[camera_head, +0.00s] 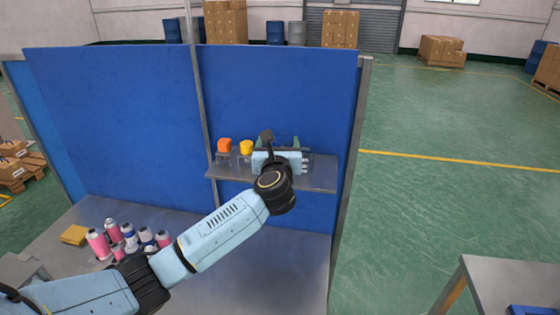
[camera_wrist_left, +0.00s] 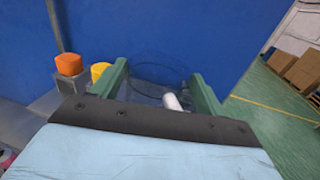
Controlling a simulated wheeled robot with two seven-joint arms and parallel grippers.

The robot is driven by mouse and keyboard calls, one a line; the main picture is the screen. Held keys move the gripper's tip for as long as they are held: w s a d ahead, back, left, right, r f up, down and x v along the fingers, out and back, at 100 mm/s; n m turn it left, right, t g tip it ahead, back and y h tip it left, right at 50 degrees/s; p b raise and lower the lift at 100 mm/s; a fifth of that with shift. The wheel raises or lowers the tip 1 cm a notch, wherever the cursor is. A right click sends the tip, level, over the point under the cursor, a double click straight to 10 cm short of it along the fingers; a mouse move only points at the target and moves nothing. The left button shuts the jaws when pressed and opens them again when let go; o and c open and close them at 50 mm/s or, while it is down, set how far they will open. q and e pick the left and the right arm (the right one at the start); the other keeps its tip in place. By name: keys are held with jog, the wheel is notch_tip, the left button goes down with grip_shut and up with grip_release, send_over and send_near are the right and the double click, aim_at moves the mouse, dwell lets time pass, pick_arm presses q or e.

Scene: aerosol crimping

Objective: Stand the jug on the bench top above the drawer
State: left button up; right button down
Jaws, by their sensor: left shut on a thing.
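A clear, see-through vessel, which I take to be the jug (camera_wrist_left: 148,88), shows faintly between the fingers in the left wrist view, with a thin dark curved outline. My left gripper (camera_head: 279,143) is over the shelf at the back blue panel, its green fingers shut on the jug. The fingers also show in the left wrist view (camera_wrist_left: 158,84). My wrist hides much of the jug in the head view, and I cannot tell whether it touches the shelf. The grey bench top (camera_head: 290,270) is below. I cannot make out the drawer. My right gripper is not in view.
An orange-topped item (camera_head: 224,145) and a yellow-topped item (camera_head: 246,147) stand on the shelf (camera_head: 315,184) left of my gripper. Several pink and white spools (camera_head: 113,230) and a yellow block (camera_head: 75,235) are on the bench's left. The bench's right part is clear.

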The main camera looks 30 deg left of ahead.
pick_arm(q)
jog(key=shift+r, duration=0.1)
jog(key=shift+c, duration=0.8)
